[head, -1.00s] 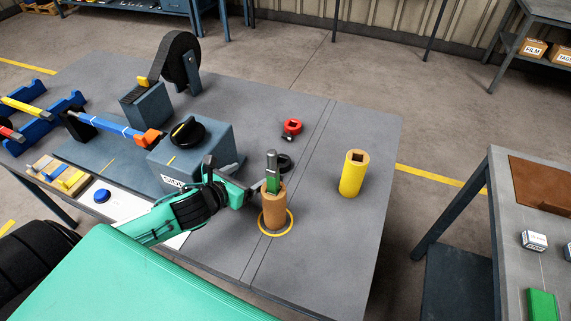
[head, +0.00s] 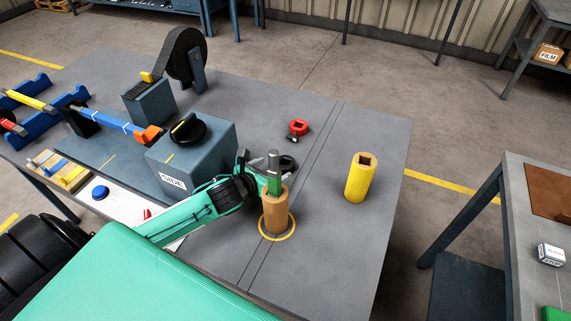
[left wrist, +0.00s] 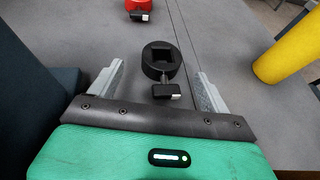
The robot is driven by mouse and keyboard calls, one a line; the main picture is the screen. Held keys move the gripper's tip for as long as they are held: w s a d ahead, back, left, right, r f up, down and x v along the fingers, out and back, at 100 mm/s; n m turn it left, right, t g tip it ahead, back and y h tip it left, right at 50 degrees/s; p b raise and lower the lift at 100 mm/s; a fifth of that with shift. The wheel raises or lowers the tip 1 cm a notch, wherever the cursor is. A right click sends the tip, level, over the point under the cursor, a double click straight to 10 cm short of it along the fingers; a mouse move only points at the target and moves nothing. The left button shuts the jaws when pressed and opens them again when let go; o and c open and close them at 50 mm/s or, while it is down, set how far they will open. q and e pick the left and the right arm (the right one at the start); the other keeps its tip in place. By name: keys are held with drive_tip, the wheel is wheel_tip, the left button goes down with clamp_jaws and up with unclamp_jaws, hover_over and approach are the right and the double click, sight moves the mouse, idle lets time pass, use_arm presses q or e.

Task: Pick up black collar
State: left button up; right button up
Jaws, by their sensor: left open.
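The black collar (left wrist: 162,60) is a short dark ring with a square hole and a small side screw handle. It lies on the grey table, and in the head view (head: 288,163) it is partly hidden behind the post and my gripper. My left gripper (left wrist: 160,90) is open, with one finger on each side of the collar's near part in the left wrist view. The collar's body lies just ahead of and between the fingertips, and its handle points back toward the palm. In the head view the left gripper (head: 258,160) is behind the brown cylinder. My right gripper is not seen.
A red collar (head: 298,128) lies beyond the black one. A yellow cylinder (head: 359,180) stands to the right. A blue-grey block (head: 195,150) is close on the left.

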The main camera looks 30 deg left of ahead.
sight(281, 166)
use_arm(q)
drive_tip(key=shift+p+x, duration=0.5)
drive_tip(key=shift+x, duration=1.8)
drive_tip(key=shift+w+d+f, duration=0.25)
drive_tip(key=shift+w+f, duration=0.1)
drive_tip(key=shift+w, duration=0.15)
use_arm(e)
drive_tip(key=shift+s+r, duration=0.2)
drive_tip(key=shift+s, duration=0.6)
use_arm(q)
drive_tip(key=shift+c, duration=0.2)
drive_tip(key=c, duration=1.1)
drive_tip(key=shift+c, duration=1)
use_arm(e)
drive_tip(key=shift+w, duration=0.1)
use_arm(q)
drive_tip(key=shift+r, duration=0.15)
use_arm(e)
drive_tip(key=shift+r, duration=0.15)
